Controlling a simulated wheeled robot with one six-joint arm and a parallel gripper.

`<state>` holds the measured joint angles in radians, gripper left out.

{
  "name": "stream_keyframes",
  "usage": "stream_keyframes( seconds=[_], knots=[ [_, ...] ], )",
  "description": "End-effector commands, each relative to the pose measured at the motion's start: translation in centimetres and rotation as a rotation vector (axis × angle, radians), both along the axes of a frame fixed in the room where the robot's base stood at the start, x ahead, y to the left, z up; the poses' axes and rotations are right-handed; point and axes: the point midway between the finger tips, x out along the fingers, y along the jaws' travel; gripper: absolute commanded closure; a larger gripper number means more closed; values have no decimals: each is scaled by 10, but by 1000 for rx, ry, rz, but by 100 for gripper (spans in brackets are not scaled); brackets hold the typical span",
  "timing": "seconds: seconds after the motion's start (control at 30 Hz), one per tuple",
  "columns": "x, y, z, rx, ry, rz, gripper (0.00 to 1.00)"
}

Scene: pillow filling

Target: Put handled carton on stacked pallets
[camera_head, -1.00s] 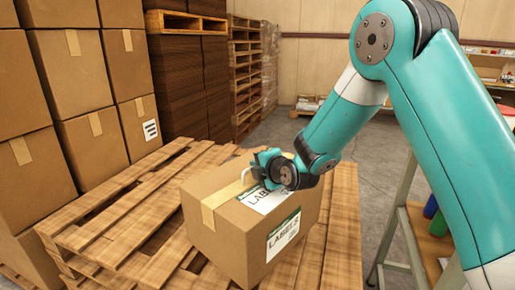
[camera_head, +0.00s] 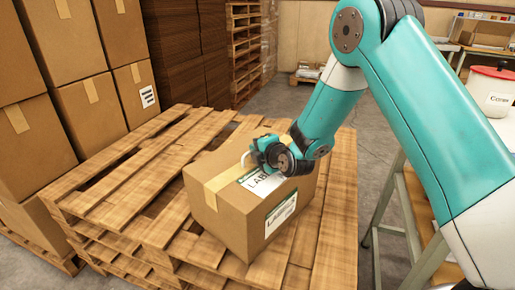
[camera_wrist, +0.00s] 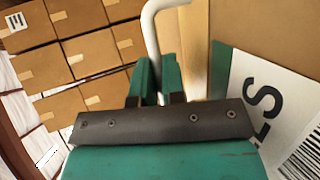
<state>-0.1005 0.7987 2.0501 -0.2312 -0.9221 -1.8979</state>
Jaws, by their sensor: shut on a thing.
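The handled carton (camera_head: 222,225) is a brown box with tan tape, white-and-green labels and a white handle (camera_head: 246,160) on top. It is upright over the front right part of the stacked wooden pallets (camera_head: 120,200). I cannot tell whether its underside touches the slats. My gripper (camera_head: 256,156) is at the top of the carton, shut on the handle. In the wrist view the green fingers (camera_wrist: 151,82) close around the white handle (camera_wrist: 152,30), with the carton's label (camera_wrist: 262,110) beside them. The carton's underside is hidden.
Stacked brown cartons (camera_head: 90,110) stand left of the pallets, close to their edge. More pallets (camera_head: 245,50) are stacked at the back. A table (camera_head: 412,215) stands at the right, with a white pot with a red lid (camera_head: 492,92) behind. The pallets' left part is bare.

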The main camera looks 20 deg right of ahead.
Motion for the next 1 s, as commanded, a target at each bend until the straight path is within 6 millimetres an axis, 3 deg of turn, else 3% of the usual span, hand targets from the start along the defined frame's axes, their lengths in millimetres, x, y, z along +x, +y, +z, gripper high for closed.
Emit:
stream_keyframes(
  seconds=[0.07,0.1,0.2,0.57,1.0],
  knots=[
    [1,0,0,2,-8,0,100],
    [0,0,-2,0,0,0,83],
    [0,0,-2,0,1,0,64],
    [-2,-1,2,-1,2,0,64],
    [-84,-22,29,1,0,-3,64]
  ],
)
